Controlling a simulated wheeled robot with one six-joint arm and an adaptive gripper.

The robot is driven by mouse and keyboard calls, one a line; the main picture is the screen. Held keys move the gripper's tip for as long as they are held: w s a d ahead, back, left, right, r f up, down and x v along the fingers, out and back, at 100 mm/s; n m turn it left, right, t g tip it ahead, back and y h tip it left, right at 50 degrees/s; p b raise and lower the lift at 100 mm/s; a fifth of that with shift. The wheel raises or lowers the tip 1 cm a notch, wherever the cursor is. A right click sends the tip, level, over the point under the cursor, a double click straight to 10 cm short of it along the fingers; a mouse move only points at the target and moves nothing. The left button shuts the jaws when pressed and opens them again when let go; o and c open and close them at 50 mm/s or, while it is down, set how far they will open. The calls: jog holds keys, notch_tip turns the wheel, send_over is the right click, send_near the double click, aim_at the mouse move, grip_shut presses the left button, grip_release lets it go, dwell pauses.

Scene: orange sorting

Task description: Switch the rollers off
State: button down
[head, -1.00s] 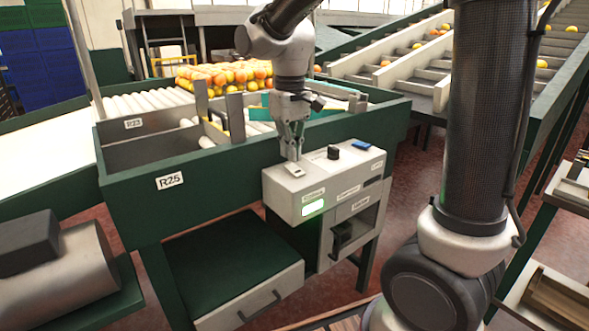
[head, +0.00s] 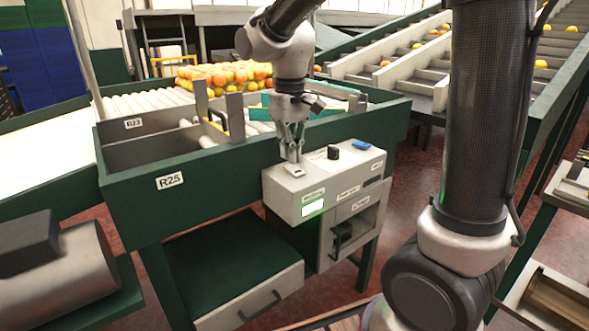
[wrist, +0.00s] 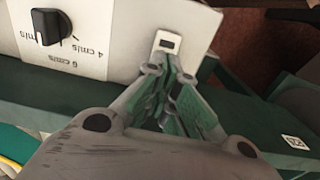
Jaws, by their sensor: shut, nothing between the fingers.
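The grey control box (head: 285,190) is fixed to the front of the green roller frame. On its top, at the left end, is a small white rocker switch (head: 294,171) with a dark window. The switch also shows in the wrist view (wrist: 166,44). My gripper (head: 292,156) is shut and empty, pointing down just behind the switch. In the wrist view its fingertips (wrist: 169,68) are close to the switch's near edge; I cannot tell whether they touch. The rollers (head: 150,102) lie behind.
A black knob (head: 333,153) with a cm/s scale and a blue part (head: 361,145) sit farther right on the box top. Stacked oranges (head: 225,75) stand behind. A metal divider (head: 236,117) rises beside my gripper. Open shelves and a drawer (head: 255,303) are below.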

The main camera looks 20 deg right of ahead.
aim_at(291, 166)
jog(key=shift+f, duration=0.95)
dwell(0.3)
jog(key=shift+r, duration=3.55)
